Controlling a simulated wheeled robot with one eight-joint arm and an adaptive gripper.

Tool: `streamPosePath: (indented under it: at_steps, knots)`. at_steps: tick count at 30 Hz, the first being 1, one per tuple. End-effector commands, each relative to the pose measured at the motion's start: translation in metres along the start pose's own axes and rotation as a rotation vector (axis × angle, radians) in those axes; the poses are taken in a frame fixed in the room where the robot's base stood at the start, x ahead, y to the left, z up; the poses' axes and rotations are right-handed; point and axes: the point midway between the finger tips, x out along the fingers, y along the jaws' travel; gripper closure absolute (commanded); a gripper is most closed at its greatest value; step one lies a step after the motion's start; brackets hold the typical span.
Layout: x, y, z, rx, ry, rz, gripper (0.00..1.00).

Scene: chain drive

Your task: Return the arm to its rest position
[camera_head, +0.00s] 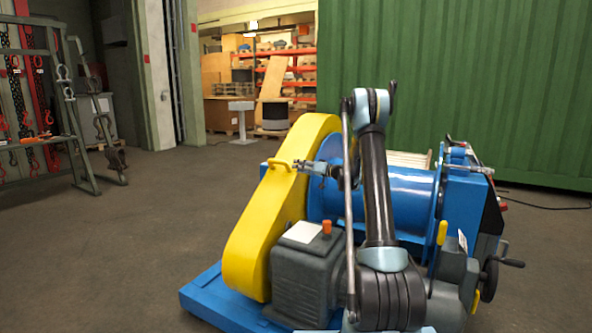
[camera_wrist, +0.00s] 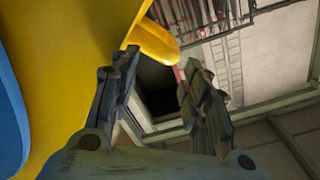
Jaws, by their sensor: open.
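My arm stands raised and bent in front of the blue winch, and my gripper (camera_head: 300,166) points left. My gripper also shows in the wrist view (camera_wrist: 160,62), with its two dark fingers apart and nothing held between them. The yellow chain guard (camera_head: 258,220) is a long tilted cover on the winch's left side. Its yellow handle (camera_head: 279,164) is just left of my fingertips. In the wrist view the handle (camera_wrist: 158,42) lies just beyond the fingertips; I cannot tell whether they touch. The guard (camera_wrist: 70,70) fills the left of that view.
The blue drum (camera_head: 405,197) is partly behind my arm. A grey motor box (camera_head: 303,275) with an orange knob is below my gripper. A hand wheel (camera_head: 490,278) sticks out at right. A chain rack (camera_head: 60,110) stands at far left. The floor (camera_head: 130,235) at left is clear.

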Motion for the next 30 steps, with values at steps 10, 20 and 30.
streamPosePath:
  at_steps: [10, 20, 30]
  knots:
    - [0.0, -0.001, 0.0, 0.001, -0.002, -0.001, 0.57]
    - [-0.016, -0.055, 0.001, 0.024, -0.111, 0.048, 0.57]
    - [-0.054, -0.132, 0.018, 0.064, -0.278, 0.148, 0.57]
